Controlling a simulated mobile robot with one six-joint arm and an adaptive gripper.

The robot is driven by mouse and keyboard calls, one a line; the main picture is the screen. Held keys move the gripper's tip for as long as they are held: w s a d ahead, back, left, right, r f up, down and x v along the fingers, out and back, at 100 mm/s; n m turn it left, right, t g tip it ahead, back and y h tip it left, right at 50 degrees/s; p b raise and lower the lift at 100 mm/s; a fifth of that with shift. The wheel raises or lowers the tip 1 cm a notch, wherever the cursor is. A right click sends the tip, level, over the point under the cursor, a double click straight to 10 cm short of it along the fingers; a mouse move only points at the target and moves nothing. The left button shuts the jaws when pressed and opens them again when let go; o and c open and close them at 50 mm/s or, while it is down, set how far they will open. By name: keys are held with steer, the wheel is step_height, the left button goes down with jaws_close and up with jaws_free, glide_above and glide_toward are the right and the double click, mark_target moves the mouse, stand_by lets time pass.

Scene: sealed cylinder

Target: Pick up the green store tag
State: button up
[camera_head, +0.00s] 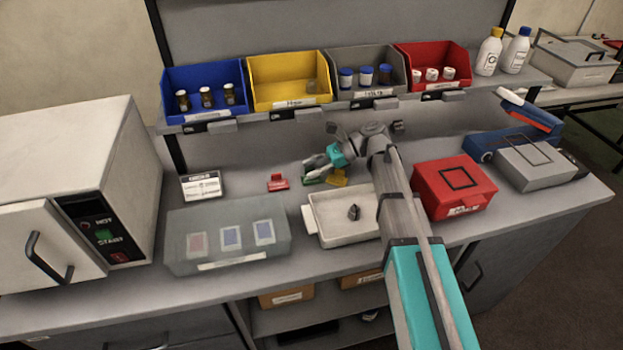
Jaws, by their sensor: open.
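The green store tag (313,181) lies on the grey bench behind the white tray, mostly hidden by my gripper. My gripper (309,168) is open, just above or beside the green tag; I cannot tell whether it touches it. A red tag (278,182) stands to the left of the green one.
A white tray (327,241) with a small dark item stands in front. A translucent box (187,239) is at front left, a red box (430,188) at right. A sign card (201,186) stands left. Coloured bins, including a yellow one (289,82), line the shelf above.

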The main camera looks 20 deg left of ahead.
stand_by(0.4)
jaws_close()
steer(key=shift+r, duration=0.1)
stand_by(0.3)
step_height(320, 180, up, 3)
steer(key=p, duration=0.2)
steer(key=shift+f+p, duration=0.2)
steer(key=shift+p, duration=0.2)
steer(key=s+d+r+p, duration=0.3)
steer(key=s+r+p, duration=0.7)
steer(key=s, duration=0.3)
steer(key=shift+s+d, duration=0.25)
steer(key=shift+d, duration=0.15)
steer(key=shift+r, duration=0.1)
